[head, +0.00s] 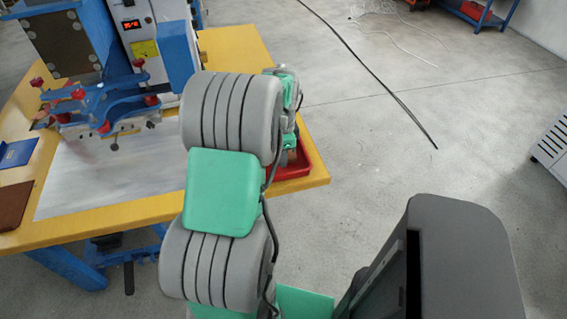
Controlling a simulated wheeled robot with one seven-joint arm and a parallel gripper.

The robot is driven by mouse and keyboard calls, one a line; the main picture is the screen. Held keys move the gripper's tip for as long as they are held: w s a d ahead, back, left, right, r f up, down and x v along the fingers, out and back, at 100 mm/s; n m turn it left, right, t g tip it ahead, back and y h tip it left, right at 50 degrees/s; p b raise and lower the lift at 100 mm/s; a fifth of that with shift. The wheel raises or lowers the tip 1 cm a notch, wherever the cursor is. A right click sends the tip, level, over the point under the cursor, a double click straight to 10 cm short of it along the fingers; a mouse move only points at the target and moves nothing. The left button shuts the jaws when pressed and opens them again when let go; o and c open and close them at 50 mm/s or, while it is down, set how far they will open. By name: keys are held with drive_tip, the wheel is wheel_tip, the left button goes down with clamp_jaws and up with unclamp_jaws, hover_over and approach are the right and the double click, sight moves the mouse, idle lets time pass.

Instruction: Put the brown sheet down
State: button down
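A brown sheet (14,205) lies flat on the yellow table (100,228) at the left edge of the head view, partly cut off by the frame. A small brown patch (291,156) shows beside my arm, at the red tray (304,167); I cannot tell whether it is another sheet, or whether it is held or lying there. The end of my arm is over the table's right side, near the tray. My arm links cover most of my gripper, and its fingers cannot be made out.
A blue sheet (18,152) lies behind the brown one. A blue welding machine (120,95) with red knobs stands over a pale plate (110,180). A grey cabinet (552,145) stands at the right edge.

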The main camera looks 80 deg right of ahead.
drive_tip(key=shift+s+d+f, duration=0.1)
drive_tip(key=shift+d+f, duration=0.4)
drive_tip(key=shift+f, duration=1.6)
drive_tip(key=c, duration=1.6)
unclamp_jaws()
drive_tip(key=shift+f, duration=0.1)
